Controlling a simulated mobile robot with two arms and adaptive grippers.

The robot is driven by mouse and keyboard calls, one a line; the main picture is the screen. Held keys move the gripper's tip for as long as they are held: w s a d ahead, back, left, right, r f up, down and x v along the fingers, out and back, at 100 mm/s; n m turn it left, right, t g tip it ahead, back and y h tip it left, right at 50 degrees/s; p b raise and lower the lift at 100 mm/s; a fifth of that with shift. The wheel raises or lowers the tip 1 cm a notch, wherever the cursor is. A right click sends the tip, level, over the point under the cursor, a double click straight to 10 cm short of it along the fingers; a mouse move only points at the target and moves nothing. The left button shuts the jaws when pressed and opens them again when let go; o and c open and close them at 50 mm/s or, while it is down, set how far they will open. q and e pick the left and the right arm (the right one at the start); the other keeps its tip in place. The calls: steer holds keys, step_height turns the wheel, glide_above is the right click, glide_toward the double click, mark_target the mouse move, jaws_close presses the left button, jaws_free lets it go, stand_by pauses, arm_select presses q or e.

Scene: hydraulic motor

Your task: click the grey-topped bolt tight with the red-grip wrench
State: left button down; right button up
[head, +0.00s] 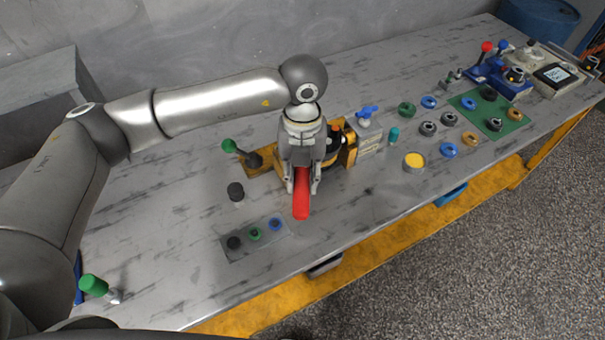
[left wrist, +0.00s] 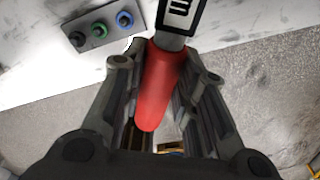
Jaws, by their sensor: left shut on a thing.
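My left gripper (head: 302,186) is shut on the red grip of the wrench (head: 301,205), above the table at the front of the yellow and black motor (head: 335,143). In the left wrist view, the red grip (left wrist: 162,88) lies between the fingers (left wrist: 167,68). The wrench's dark shaft, with a white-framed mark, runs out of the top of that view. The wrench's working end is not visible in the head view. I cannot pick out the grey-topped bolt; the arm and gripper cover part of the motor. My right gripper is not in view.
A grey plate (head: 227,250) with black, green and blue round pieces lies at the table's front; it also shows in the left wrist view (left wrist: 97,42). Several coloured rings and a green mat (head: 513,120) lie to the right.

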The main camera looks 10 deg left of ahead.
arm_select(q)
steer(key=shift+w+r, duration=0.1)
steer(key=shift+r, duration=0.45)
steer(key=shift+g+p, duration=0.35)
steer(key=shift+g, duration=0.15)
steer(key=shift+f, duration=0.2)
steer(key=shift+f+b, duration=0.15)
steer(key=shift+b, duration=0.3)
steer(key=shift+d, duration=0.1)
steer(key=shift+b, duration=0.35)
steer(key=shift+f+b, duration=0.3)
stand_by(0.3)
